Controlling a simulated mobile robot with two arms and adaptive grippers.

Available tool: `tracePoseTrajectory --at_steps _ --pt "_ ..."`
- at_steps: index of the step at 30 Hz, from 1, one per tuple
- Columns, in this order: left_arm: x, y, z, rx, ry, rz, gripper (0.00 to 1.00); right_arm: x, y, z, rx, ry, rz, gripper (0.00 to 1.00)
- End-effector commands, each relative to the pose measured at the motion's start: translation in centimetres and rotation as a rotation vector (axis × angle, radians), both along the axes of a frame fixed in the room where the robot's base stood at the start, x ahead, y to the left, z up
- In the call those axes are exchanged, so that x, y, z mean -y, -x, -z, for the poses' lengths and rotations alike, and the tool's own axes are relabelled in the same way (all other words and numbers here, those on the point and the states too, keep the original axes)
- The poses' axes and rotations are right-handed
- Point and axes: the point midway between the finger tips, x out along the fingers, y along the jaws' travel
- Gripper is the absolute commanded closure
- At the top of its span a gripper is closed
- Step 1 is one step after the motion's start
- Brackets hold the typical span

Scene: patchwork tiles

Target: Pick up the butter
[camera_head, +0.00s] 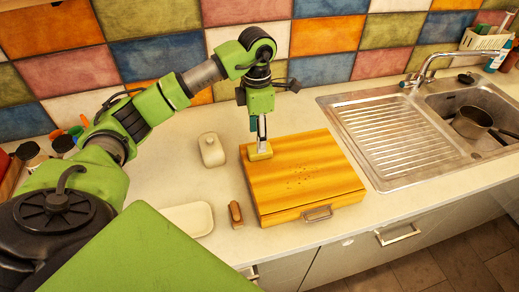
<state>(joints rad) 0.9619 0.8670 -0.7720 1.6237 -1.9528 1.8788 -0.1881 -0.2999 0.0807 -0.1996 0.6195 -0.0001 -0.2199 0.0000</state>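The butter (259,153) is a small pale yellow block at the back left corner of a wooden board or box (305,180). My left gripper (262,145) points straight down onto it from above, its fingertips at the butter's top. The fingers overlap in this view, so I cannot tell whether they are closed on it. The butter appears to be at the level of the wooden surface; any gap below it cannot be made out. My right gripper is not in view.
A white lidded dish (211,150) stands left of the board and a white tray (190,219) lies nearer me. A small brown wooden item (236,214) lies by the board's left edge. A metal sink (400,135) with a pan (470,122) is at right. A tiled wall closes the back.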

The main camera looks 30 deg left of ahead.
Motion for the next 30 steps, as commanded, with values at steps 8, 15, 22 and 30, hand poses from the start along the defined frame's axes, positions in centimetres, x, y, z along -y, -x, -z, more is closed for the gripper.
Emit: tracePoseTrajectory --at_steps 8,15,22,30 --pt "0.1 0.3 2.8 -0.006 0.001 -0.001 0.49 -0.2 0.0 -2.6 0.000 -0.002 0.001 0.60" --pt "0.1 0.2 5.2 -0.001 0.001 0.000 0.49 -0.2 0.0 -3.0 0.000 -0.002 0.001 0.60" --pt "0.1 0.1 5.3 0.001 0.001 0.000 0.57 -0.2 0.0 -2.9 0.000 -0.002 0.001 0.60" --pt "0.1 0.1 5.2 0.001 0.001 0.000 0.92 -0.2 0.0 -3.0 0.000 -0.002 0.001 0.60"
